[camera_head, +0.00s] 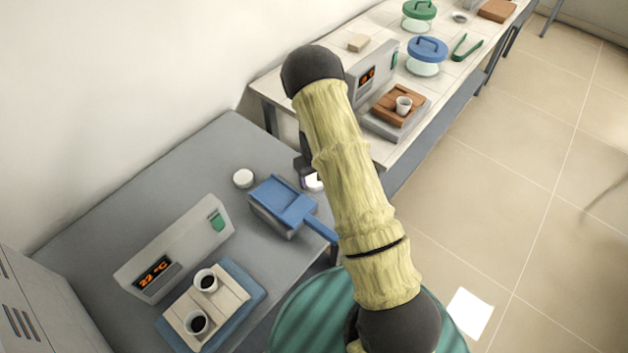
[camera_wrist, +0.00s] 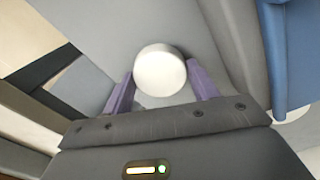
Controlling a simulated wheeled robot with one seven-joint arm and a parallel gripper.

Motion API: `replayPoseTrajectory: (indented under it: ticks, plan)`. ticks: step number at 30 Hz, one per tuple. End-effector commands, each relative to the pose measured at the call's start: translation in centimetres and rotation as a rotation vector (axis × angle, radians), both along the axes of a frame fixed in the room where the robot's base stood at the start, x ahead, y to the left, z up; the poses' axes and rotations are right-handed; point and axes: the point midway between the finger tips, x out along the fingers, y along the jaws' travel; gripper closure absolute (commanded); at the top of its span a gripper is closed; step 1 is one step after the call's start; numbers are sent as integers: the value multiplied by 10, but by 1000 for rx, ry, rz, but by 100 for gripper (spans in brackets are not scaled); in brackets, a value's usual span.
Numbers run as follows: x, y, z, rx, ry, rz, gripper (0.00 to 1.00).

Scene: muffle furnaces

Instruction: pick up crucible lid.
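A round white crucible lid (camera_wrist: 160,70) sits between the two purple fingers of my gripper (camera_wrist: 161,78) in the wrist view. The fingers meet its rim on both sides with no clear gap. In the head view this lid (camera_head: 313,182) shows only partly behind my arm, near the blue box, and my gripper is mostly hidden. I cannot tell how far the lid is above the surface. A second white lid (camera_head: 243,178) lies on the grey table (camera_head: 175,175), left of the blue box. A white edge also shows at the right in the wrist view (camera_wrist: 292,116).
A blue box with a handle (camera_head: 284,203) stands close beside my gripper. A grey temperature unit (camera_head: 180,245) and two cups with dark contents (camera_head: 206,280) on a tiled blue plate are at the front. A pale bench (camera_head: 440,85) with other ware stands behind.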

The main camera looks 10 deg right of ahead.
Motion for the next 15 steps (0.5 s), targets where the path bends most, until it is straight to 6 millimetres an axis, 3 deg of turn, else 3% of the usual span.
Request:
replayPoseTrajectory:
  ticks: [1, 3, 15]
  plan:
    - [0, 0, 0, 0, 0, 0, 53]
    - [0, 0, 0, 0, 0, 0, 63]
    - [0, 0, 4, 0, -1, 0, 64]
